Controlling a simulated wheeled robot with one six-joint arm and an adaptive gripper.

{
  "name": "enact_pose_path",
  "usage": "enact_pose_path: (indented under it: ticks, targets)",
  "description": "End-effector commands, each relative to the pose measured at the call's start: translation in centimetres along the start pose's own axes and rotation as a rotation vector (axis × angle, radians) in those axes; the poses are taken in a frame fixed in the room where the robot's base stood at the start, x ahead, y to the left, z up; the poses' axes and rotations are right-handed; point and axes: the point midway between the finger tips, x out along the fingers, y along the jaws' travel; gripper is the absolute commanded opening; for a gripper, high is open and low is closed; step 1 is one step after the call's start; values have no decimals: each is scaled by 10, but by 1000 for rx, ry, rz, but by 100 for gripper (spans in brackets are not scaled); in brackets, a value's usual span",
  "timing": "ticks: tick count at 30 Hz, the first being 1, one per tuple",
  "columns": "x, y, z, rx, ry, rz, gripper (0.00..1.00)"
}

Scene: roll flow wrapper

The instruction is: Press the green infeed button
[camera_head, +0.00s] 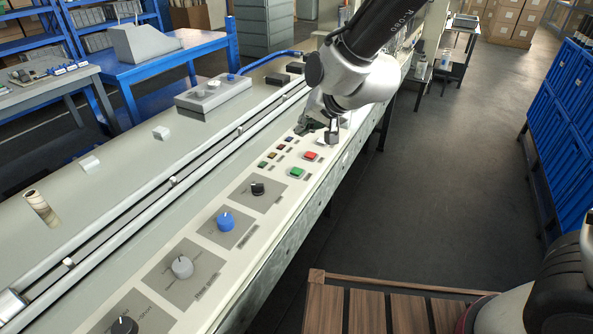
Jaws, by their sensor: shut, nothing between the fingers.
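A green square button (297,172) sits on the pale control panel (270,215) of the long machine, toward the panel's right edge. A red square button (311,155) is just beyond it. My gripper (331,137) is over the far part of the panel, beyond the red and green buttons and pointing down. It is shut and empty, and apart from the green button. I cannot tell its exact height over the panel. The labels are too small to read, and my gripper and wrist hide part of the panel there.
Several small coloured buttons (271,154) lie left of the red and green ones. Nearer are a black knob (258,188), a blue knob (225,221) and a grey knob (182,267). The floor (450,150) right of the machine is open. Blue crates (570,110) stand far right.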

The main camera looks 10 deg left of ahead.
Motion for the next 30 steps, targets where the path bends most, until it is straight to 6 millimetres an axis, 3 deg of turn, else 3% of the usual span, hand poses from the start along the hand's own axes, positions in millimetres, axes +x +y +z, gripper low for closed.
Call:
enact_pose_path:
  ticks: [3, 14, 20, 30]
  targets:
    - [10, -8, 7, 3, 3, -10, 0]
    - [10, -7, 8, 4, 5, -10, 0]
    - [20, 1, 15, 2, 2, -5, 0]
    - [53, 24, 39, 4, 2, -7, 0]
